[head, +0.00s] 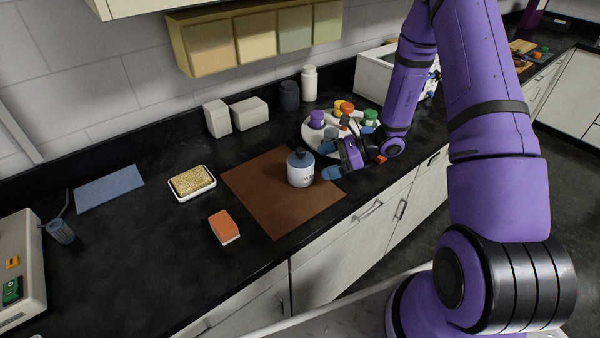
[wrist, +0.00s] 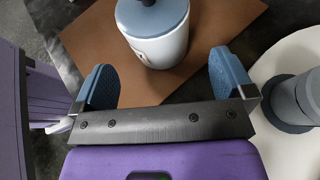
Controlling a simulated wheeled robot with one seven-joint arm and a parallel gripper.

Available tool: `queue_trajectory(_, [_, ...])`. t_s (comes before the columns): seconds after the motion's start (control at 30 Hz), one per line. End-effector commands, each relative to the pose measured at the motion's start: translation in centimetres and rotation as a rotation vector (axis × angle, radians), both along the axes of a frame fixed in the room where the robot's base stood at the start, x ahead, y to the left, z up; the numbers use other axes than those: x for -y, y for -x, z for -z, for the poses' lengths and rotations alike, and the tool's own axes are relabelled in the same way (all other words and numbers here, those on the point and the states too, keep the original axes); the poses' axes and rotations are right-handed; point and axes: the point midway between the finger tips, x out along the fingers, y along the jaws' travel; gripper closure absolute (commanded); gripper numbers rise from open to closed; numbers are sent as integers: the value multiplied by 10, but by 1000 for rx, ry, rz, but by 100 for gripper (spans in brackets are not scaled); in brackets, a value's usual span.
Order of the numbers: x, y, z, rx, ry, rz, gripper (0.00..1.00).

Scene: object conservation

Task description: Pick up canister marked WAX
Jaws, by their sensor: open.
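A pale canister (head: 301,172) with a blue-grey lid and a dark knob stands upright on a brown mat (head: 262,205). Dark marking shows on its side, too small to read. My gripper (head: 331,160) is open and empty just right of the canister. In the wrist view the canister (wrist: 160,35) stands ahead of my gripper (wrist: 160,80), roughly centred between the two blue fingertips and beyond them. The fingers appear apart from it.
A round white tray (head: 313,138) with several small coloured jars stands close behind my gripper. An orange sponge block (head: 224,227) and a dish of yellowish grains (head: 193,182) lie to the left. The counter's front edge is near the mat.

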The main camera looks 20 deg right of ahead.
Motion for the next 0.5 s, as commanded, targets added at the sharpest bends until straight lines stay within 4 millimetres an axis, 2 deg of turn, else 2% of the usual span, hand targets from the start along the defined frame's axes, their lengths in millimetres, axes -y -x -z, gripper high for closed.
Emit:
queue_trajectory(0.27, [-19, -5, 7, 1, 1, -2, 0])
queue_trajectory(0.5, [-49, -13, 16, -1, 1, -3, 0])
